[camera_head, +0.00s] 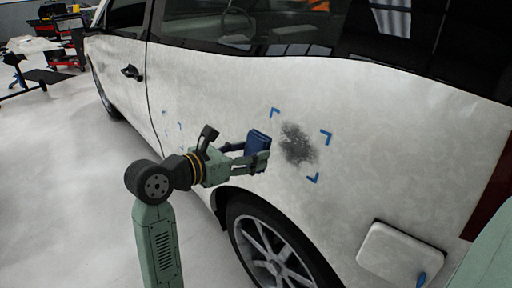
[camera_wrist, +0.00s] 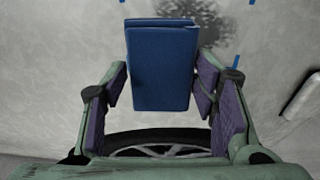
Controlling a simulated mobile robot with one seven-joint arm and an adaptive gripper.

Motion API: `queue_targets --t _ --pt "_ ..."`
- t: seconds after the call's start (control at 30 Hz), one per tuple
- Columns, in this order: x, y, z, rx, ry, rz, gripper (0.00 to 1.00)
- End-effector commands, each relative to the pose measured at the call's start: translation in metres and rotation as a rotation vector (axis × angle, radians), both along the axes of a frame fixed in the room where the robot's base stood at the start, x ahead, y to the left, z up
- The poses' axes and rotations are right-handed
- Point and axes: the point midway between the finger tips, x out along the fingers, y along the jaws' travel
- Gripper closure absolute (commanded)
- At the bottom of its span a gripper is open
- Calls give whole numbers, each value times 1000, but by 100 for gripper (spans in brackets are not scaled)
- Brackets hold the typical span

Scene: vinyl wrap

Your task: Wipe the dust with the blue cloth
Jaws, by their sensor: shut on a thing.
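My gripper (camera_head: 258,158) is shut on the blue cloth (camera_head: 257,141), a folded dark blue block. In the wrist view the cloth (camera_wrist: 160,70) stands between the two purple-padded fingers of my gripper (camera_wrist: 161,90). The dust (camera_head: 297,144) is a dark grey smudge on the white car's side panel, framed by blue corner marks (camera_head: 326,137). The cloth is just left of the dust in the head view. In the wrist view the dust (camera_wrist: 205,20) lies beyond the cloth's upper right, partly hidden by it. I cannot tell whether the cloth touches the panel.
The white car (camera_head: 400,120) fills most of the head view. Its rear wheel (camera_head: 272,250) is below my gripper. A white panel with a blue tip (camera_head: 400,252) is at the lower right. A red tool cart (camera_head: 75,42) and a bench stand far left; the floor between is clear.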

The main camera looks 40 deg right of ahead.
Motion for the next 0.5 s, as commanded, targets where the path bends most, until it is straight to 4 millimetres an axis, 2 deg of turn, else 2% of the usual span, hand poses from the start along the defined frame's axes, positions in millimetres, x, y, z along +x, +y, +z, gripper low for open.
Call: queue_targets --t 0.17,0.5 --pt "1 -3 -1 -17 -3 12 69" --pt "4 -37 -9 -15 -4 9 69"
